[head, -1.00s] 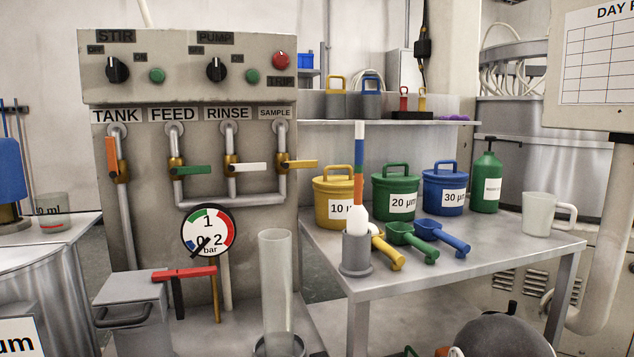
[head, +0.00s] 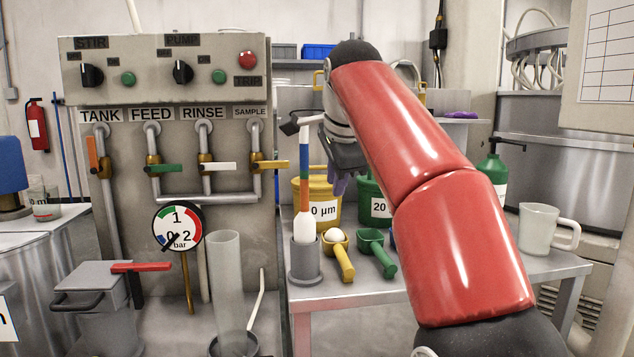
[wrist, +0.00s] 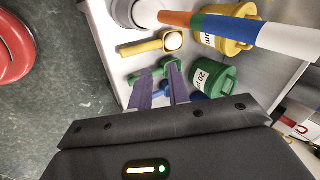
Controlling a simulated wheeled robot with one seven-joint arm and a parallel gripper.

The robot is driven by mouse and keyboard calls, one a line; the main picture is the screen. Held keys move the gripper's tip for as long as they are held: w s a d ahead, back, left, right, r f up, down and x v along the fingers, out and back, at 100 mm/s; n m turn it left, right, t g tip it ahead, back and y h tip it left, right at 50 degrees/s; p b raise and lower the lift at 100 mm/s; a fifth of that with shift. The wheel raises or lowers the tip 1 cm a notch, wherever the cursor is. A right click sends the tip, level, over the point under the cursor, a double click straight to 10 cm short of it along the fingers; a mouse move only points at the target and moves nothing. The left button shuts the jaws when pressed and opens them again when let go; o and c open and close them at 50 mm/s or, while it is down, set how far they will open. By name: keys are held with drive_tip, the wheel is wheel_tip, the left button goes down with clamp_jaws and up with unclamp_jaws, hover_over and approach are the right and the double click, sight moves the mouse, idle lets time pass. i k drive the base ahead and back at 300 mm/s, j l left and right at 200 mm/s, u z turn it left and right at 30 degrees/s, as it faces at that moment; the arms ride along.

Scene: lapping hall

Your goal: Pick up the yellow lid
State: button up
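The yellow lid (head: 304,181) with its loop handle is on the yellow 10 µm tub; my gripper and a colour-banded stick partly cover it. In the wrist view the yellow tub (wrist: 228,24) is at the upper right, partly behind the stick. My gripper (head: 340,184) hangs in front of the tubs, between the yellow and green ones in the picture. In the wrist view its purple fingers (wrist: 160,84) are apart with nothing held between them. Their tips overlap the green scoop in the picture; I cannot tell their height above it.
The banded stick (head: 304,170) stands upright in a grey holder (head: 304,262). The yellow scoop (head: 344,262) holding a white ball, the green scoop (head: 374,248) and the green tub (head: 372,214) are close by. A white jug (head: 540,230) stands at the right.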

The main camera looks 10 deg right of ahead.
sight(316, 181)
drive_tip(key=i, duration=1)
